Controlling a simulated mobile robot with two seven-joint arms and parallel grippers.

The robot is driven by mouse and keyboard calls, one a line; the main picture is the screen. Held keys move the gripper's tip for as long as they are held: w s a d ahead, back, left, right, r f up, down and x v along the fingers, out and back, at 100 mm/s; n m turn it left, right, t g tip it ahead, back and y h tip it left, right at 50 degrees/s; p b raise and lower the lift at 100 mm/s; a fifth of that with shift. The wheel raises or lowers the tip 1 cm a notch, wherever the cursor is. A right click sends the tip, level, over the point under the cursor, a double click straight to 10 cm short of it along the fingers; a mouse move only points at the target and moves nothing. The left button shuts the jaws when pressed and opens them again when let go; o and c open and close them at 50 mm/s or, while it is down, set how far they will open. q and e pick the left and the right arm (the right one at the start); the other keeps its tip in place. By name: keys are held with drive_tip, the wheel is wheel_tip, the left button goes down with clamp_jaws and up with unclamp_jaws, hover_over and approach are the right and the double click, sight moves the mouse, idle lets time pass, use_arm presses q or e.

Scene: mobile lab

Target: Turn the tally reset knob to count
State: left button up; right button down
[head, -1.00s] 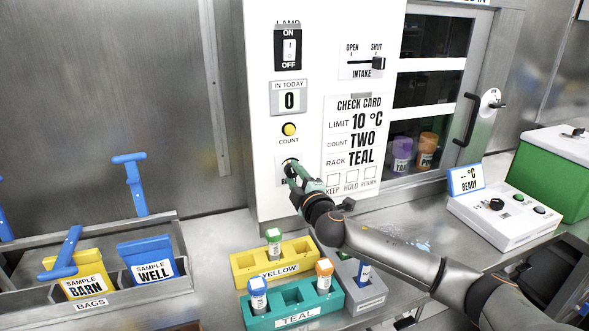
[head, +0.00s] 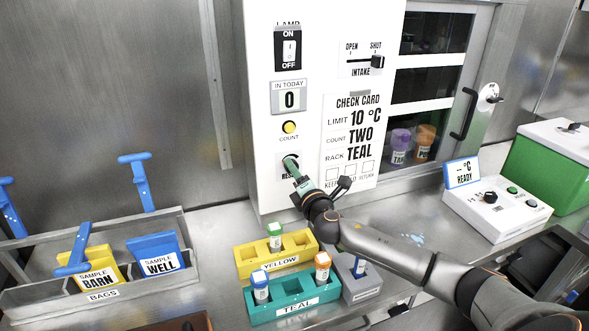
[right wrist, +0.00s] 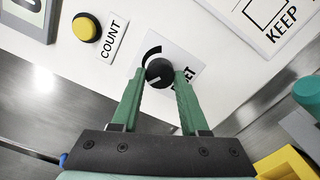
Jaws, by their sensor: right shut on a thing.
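The tally reset knob (right wrist: 160,72) is a round black knob on a white label on the white panel, below the yellow COUNT button (head: 289,127). The green fingers of my right gripper (right wrist: 160,80) are on both sides of the knob and shut on it. In the head view my right gripper (head: 293,168) covers most of the knob and part of the RESET label. The tally window (head: 289,99) above reads 0. My left gripper is not in view.
The check card (head: 350,130) is right of the knob. Below stand a yellow rack (head: 250,262), a teal rack (head: 262,312) and a grey block (head: 362,286) with capped tubes. A grey bag bin (head: 195,270) is at left. The intake slider (head: 377,61) is at SHUT.

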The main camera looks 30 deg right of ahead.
idle(0.6)
drive_tip(key=shift+c, duration=2.1)
unclamp_jaws()
drive_tip(key=shift+s, duration=0.1)
drive_tip(key=v, duration=1.2)
drive_tip(key=shift+s+b, duration=0.2)
drive_tip(key=shift+b, duration=0.25)
